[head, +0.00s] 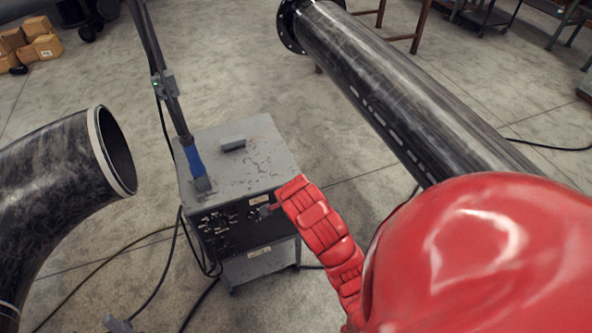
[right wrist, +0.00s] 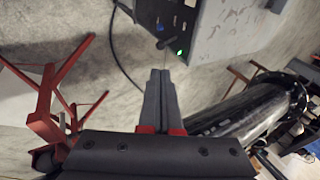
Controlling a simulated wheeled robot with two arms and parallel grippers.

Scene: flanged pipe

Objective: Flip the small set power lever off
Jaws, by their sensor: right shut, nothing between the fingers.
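The small power set (head: 240,150) is a worn grey box on the floor in the head view, with a dark control panel (head: 225,228) on its front. My right gripper (head: 265,209) reaches its upper right part from the right, at the end of my red arm. In the right wrist view its two grey fingers (right wrist: 161,74) are shut and empty. Their tips point at the dark panel (right wrist: 180,18), close to a small black lever (right wrist: 170,43) beside a lit green lamp (right wrist: 180,53). I cannot tell whether they touch the lever. My left gripper is not in view.
A large black pipe (head: 400,90) lies behind on the right, and a curved black pipe (head: 60,170) stands at the left. A pole with a blue sleeve (head: 194,160) rises from the box. Cables (head: 150,290) run over the floor. Cardboard boxes (head: 35,45) lie far left.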

